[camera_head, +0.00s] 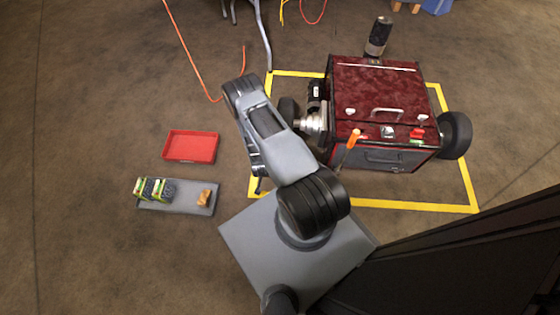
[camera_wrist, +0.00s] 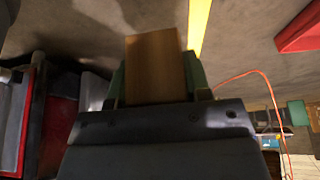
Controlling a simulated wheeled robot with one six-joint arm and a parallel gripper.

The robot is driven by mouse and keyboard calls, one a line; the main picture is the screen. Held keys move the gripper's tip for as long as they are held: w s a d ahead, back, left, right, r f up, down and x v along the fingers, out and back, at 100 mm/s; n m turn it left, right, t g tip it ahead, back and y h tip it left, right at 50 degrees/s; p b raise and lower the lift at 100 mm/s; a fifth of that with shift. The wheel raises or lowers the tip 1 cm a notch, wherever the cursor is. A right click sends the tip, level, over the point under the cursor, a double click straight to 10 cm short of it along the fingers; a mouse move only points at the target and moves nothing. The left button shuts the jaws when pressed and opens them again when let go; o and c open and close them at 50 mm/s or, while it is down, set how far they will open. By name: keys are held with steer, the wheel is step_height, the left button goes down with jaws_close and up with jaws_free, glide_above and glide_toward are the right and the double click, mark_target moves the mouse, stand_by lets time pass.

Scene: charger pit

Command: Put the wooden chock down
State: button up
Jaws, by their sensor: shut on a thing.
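The wooden chock (camera_wrist: 153,68) is a plain brown block in the wrist view, upright between the two dark green fingers of my gripper (camera_wrist: 157,75). My gripper is shut on it, with a finger against each side. The floor shows beyond the chock, and I cannot tell how high above it the chock is. In the head view my own arm hides the gripper and the chock. The dark red wheeled cart (camera_head: 370,90) stands right of my arm, with black wheels (camera_head: 455,135) on its sides.
Yellow tape (camera_head: 455,190) outlines a rectangle on the floor around the cart; it crosses the wrist view (camera_wrist: 199,22). A red tray (camera_head: 191,146) and a grey tray (camera_head: 180,208) with green-and-black packs and a tan item lie left. An orange cord (camera_head: 190,60) runs behind. Floor far left is clear.

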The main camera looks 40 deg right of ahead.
steer(key=w+d+f+b, duration=0.1)
steer(key=d+f+b, duration=0.1)
steer(key=d+f, duration=0.1)
steer(key=w+d+f+b, duration=0.2)
steer(key=d+f+b, duration=0.1)
steer(key=d, duration=0.2)
steer(key=w+d+f+b, duration=0.1)
steer(key=d+f+b, duration=0.1)
steer(key=d+f, duration=0.2)
steer(key=shift+w+d, duration=0.2)
steer(key=shift+w, duration=0.2)
steer(key=f+b, duration=0.2)
steer(key=f, duration=0.2)
steer(key=shift+w+d+b, duration=0.1)
steer(key=shift+d+b, duration=0.25)
steer(key=shift+b, duration=0.05)
steer(key=o, duration=1)
steer(key=shift+f, duration=0.1)
steer(key=shift+c, duration=0.2)
